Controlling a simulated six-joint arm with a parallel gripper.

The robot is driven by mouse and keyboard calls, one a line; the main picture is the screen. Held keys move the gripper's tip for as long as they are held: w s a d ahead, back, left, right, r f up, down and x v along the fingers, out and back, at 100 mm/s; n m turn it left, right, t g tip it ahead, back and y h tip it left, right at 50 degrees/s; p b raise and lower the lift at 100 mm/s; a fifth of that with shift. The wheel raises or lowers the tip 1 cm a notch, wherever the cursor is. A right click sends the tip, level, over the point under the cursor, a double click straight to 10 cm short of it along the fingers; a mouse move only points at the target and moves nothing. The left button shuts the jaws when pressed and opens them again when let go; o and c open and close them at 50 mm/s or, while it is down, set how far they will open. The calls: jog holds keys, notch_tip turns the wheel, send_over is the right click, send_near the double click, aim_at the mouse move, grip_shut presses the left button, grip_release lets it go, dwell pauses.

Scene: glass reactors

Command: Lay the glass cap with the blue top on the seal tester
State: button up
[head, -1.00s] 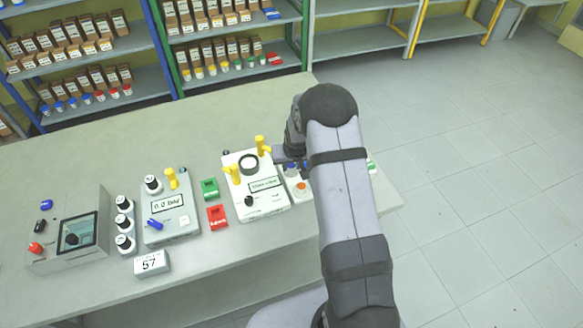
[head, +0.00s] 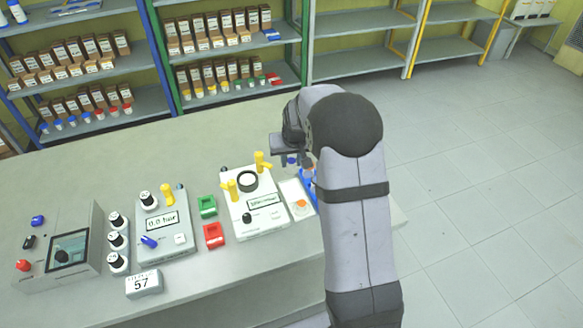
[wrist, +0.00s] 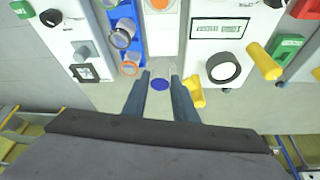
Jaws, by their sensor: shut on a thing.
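The glass cap with the blue top (wrist: 159,85) is between the two fingers of my gripper (wrist: 159,78) in the wrist view; its glass part is hard to make out. In the head view my gripper (head: 291,158) is shut on it and holds it above the bench, behind the white tray. The white device with a black ring and two yellow clamps, apparently the seal tester (head: 262,222), stands just left and in front of my gripper. Its black ring (wrist: 223,67) is empty and lies right of the fingers in the wrist view.
A white tray (head: 287,188) with an orange-ringed glass piece stands right of the tester. A blue rack (wrist: 112,15) holds glass parts. Green (head: 207,206) and red (head: 214,235) blocks and a 0.0 bar device (head: 168,242) stand to the left. The bench behind is clear.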

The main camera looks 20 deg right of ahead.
jog(key=shift+w+a+r, duration=0.25)
jog(key=shift+a, duration=0.2)
jog(key=w+a+r+n+y+p, duration=0.1)
jog(key=w+a+n+p, duration=0.15)
jog(key=a, duration=0.35)
jog(key=w+a+r+n+y+p, duration=0.1)
jog(key=w+a+n, duration=0.1)
jog(key=a+n, duration=0.3)
jog(key=shift+m, duration=0.75)
jog(key=shift+s+a+f+b, duration=0.15)
jog(key=shift+a+f+b, duration=0.1)
jog(key=shift+f+b, duration=0.65)
jog(key=shift+s+a+f+b, duration=0.1)
jog(key=shift+a+f+b, duration=0.15)
jog(key=shift+f+b, duration=0.6)
jog(key=shift+f+b, duration=0.45)
jog(key=shift+f, duration=0.45)
jog(key=shift+f+b, duration=0.3)
jog(key=shift+f, duration=0.05)
jog(key=shift+f+b, duration=0.4)
jog(key=shift+f, duration=0.1)
jog(key=o, duration=1.4)
